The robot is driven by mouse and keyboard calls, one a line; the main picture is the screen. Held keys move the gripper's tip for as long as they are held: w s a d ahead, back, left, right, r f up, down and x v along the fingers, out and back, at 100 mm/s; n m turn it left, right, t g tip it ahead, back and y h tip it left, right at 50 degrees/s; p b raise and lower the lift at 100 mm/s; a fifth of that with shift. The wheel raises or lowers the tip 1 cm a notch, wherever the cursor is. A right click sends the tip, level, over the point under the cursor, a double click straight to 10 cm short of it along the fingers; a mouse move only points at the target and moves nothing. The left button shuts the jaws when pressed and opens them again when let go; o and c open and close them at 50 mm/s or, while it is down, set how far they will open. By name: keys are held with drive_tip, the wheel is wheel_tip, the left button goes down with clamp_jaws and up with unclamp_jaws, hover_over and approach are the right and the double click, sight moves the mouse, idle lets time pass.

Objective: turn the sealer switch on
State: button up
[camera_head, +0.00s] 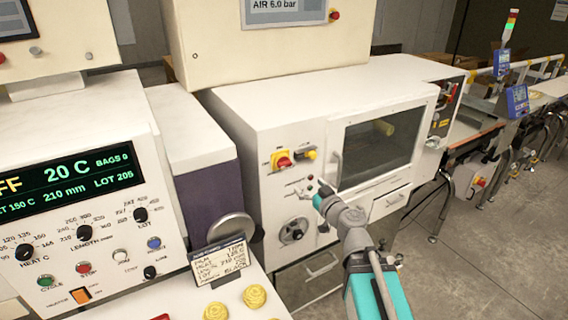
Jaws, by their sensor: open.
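The control panel at left has a green-lit display (68,180) whose visible text includes "FF", 20 C and a 150 C setting. An orange rocker switch (80,296) with a label that looks like "HEATER" sits at the panel's lower left. A red-and-yellow rotary switch (282,160) is on the white cabinet front. I cannot tell which of these the task calls the sealer switch. My gripper (322,188) is in front of the cabinet, below and right of the rotary switch and well right of the panel. Its fingers are small and partly hidden; it is open, holding nothing visible.
The panel also has knobs (84,232) and coloured buttons. A label card (220,262) and yellow round pieces (255,296) are at its right. The white cabinet (275,110) has a dark window (383,145). A conveyor line (475,122) runs at right; floor lies clear there.

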sight(286, 165)
drive_tip(key=shift+x, duration=6.85)
drive_tip(key=shift+s+a, duration=0.1)
